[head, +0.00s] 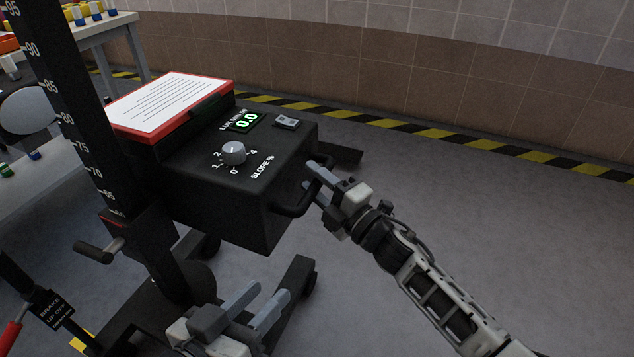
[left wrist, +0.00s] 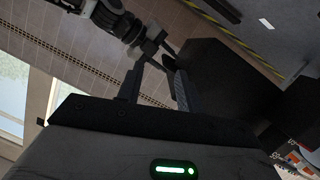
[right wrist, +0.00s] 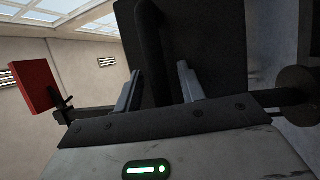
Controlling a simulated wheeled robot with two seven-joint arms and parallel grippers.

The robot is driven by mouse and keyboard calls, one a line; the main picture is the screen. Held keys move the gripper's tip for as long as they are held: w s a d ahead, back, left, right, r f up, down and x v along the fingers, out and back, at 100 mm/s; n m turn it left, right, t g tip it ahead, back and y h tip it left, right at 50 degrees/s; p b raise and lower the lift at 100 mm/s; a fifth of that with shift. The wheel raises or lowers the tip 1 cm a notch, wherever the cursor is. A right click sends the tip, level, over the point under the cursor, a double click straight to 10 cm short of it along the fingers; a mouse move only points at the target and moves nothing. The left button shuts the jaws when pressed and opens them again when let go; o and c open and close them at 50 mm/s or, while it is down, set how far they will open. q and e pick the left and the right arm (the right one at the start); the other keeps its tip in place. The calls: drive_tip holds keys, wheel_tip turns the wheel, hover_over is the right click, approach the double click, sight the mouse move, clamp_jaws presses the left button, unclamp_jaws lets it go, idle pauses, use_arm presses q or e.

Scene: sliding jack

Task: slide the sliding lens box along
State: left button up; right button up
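The black lens box (head: 215,200) sits on a dark wheeled stand with an upright scale post. A dial, a green display reading 0.0 and a small switch are on its top. A black bar handle (head: 292,205) is on its right side; it also shows in the right wrist view (right wrist: 153,45). My right gripper (head: 310,176) is at this handle, its fingers apart on either side of the bar; contact cannot be told. My left gripper (head: 271,290) is open and empty, below and in front of the box. The box is a dark shape in the left wrist view (left wrist: 220,75).
A red-framed sheet (head: 170,103) lies at the box's left. A crank (head: 98,250) and a brake lever with a red grip (head: 10,338) are at the left. A table with coloured items (head: 105,28) stands behind. Floor to the right is clear up to the striped wall edge.

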drive_tip(key=shift+s+d, duration=0.3)
use_arm(q)
drive_tip(key=p, duration=0.1)
drive_tip(key=a+f+g+p, duration=0.1)
drive_tip(key=shift+s+f+m+y+p, duration=0.2)
drive_tip(key=shift+m+y+p, duration=0.2)
use_arm(e)
drive_tip(key=v, duration=1.5)
use_arm(q)
drive_tip(key=shift+w+r, duration=0.15)
use_arm(e)
drive_tip(key=shift+s, duration=0.1)
